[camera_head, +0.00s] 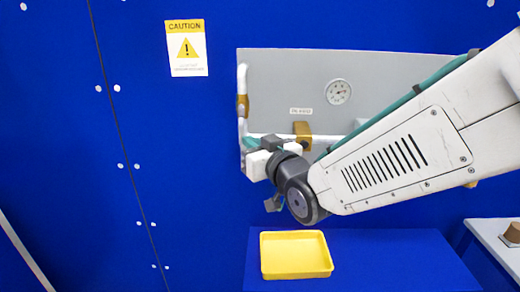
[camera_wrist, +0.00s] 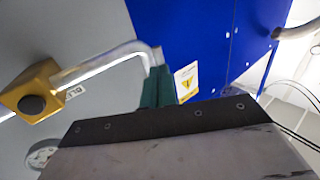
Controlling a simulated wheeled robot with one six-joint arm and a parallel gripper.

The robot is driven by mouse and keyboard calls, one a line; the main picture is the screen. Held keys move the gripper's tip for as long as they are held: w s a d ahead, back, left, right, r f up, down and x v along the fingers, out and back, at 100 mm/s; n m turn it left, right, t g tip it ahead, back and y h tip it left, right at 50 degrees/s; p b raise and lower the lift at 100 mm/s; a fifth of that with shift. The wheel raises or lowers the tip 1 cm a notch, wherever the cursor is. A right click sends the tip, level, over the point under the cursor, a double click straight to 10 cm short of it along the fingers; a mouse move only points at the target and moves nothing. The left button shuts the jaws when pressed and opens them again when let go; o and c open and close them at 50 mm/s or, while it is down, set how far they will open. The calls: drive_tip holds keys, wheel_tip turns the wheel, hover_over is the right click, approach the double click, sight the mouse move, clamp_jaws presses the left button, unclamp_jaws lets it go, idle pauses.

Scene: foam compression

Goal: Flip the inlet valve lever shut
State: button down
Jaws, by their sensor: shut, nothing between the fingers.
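A brass valve block (camera_head: 302,129) sits on the pipe on the grey panel, under a small label. In the wrist view the block (camera_wrist: 30,92) is at the left, with a dark round knob on its face. I cannot make out a lever on it. My gripper (camera_head: 249,143) is left of and a little below the block, near the pipe bend. Its teal fingers (camera_wrist: 158,88) are shut and empty, and they overlap the end of the pipe bend in the wrist view. I cannot tell whether they touch the pipe.
A silver pipe (camera_wrist: 110,62) runs from the block to a bend. A second brass fitting (camera_head: 242,106) is on the panel's left edge. A dial gauge (camera_head: 338,91) is on the grey panel (camera_head: 275,75). A yellow tray (camera_head: 296,256) stands below on a blue surface.

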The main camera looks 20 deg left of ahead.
drive_tip(key=shift+w+a, duration=0.5)
